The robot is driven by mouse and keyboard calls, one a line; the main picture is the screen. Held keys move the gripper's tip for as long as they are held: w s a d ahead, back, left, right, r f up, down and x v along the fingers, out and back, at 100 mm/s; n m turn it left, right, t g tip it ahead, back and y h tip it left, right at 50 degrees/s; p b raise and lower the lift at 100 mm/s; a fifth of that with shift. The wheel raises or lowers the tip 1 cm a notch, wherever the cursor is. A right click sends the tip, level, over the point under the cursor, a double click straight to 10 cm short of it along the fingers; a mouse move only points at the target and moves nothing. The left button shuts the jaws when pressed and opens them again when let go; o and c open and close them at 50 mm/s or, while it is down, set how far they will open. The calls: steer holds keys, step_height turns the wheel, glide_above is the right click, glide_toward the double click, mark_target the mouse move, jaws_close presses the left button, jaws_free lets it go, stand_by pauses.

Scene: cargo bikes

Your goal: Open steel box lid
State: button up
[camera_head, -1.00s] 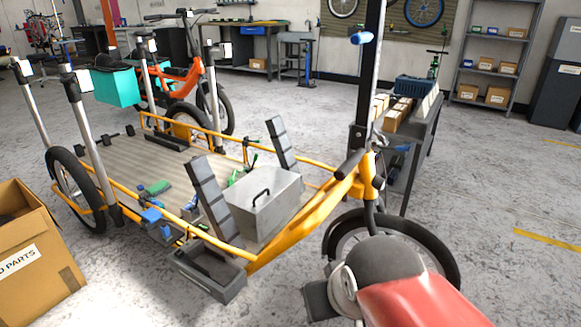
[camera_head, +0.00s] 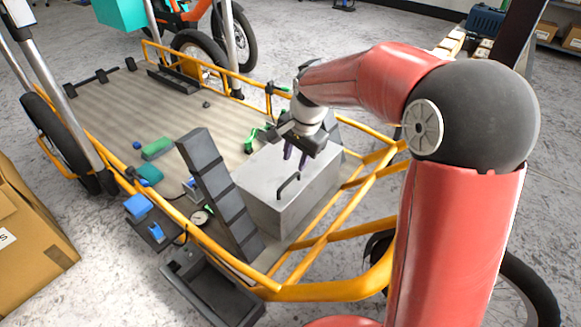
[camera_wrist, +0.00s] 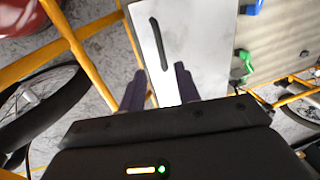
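The steel box (camera_head: 270,200) sits on the front right of the cargo bike's bed, its lid shut. A dark bar handle (camera_head: 289,185) stands on the lid; it also shows in the wrist view (camera_wrist: 160,44), ahead of my fingers. My gripper (camera_head: 295,161) is above the lid, just behind the handle in the head view. Its two purple fingers are apart with nothing between them. In the wrist view my gripper (camera_wrist: 161,88) has its fingers on either side of the handle's line. Whether the fingertips touch the lid I cannot tell.
A black segmented post (camera_head: 217,190) stands left of the box; another is partly hidden behind my gripper. Yellow frame rails (camera_head: 335,285) run around the bed's front. Green clamps (camera_head: 255,137) and small tools lie on the bed (camera_head: 120,110). A cardboard box (camera_head: 30,230) is at left.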

mark_target(289, 180)
steer(key=f, duration=0.2)
steer(key=a+f, duration=0.1)
steer(key=f, duration=0.2)
steer(key=w+f+b, duration=0.1)
steer(key=f, duration=0.1)
steer(key=shift+a+f, duration=0.15)
steer(key=shift+f, duration=0.15)
steer(key=shift+c, duration=0.2)
jaws_close()
